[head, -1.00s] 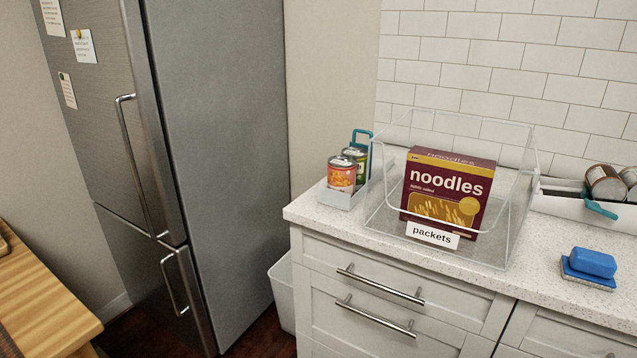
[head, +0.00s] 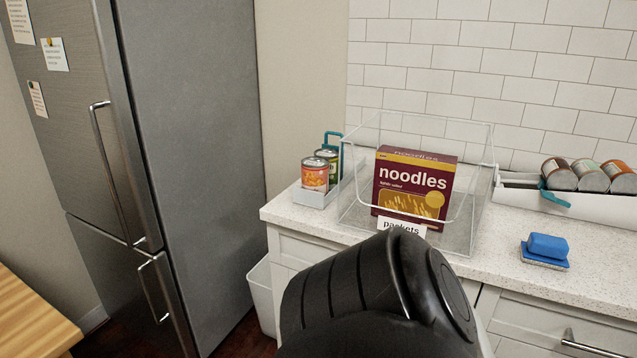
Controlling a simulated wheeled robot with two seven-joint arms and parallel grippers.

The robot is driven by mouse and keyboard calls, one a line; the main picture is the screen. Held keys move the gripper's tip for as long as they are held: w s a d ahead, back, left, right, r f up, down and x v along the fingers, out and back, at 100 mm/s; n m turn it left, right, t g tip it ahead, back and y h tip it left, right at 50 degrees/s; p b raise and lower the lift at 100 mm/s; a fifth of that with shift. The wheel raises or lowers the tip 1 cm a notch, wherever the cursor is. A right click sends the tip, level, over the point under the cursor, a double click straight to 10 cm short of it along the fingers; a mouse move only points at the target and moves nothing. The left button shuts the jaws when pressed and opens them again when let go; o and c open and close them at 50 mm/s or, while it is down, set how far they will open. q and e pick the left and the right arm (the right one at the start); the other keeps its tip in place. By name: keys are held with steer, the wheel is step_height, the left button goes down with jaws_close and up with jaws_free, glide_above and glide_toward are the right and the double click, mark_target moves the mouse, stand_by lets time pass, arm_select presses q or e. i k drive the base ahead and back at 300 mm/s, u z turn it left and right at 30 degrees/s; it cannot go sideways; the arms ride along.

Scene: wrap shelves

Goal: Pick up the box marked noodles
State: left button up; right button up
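The noodles box (head: 412,184) is dark red with a yellow picture and white lettering. It stands upright in the clear bin (head: 464,232) on the counter, its printed face toward me. The bin has an open, low front with a label reading "packets" (head: 400,226), now partly covered. A black part of my own arm fills the lower middle of the head view, in front of the counter and drawers. Neither gripper's fingers show.
Cans (head: 315,174) stand in a small grey holder left of the bin. A white rack (head: 517,199) with several lying cans is at right. A blue sponge-like item (head: 546,247) lies on the counter (head: 600,268). A fridge (head: 200,150) stands at left.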

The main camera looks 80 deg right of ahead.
mark_target(421, 183)
steer(key=k, duration=0.75)
steer(key=z, duration=0.65)
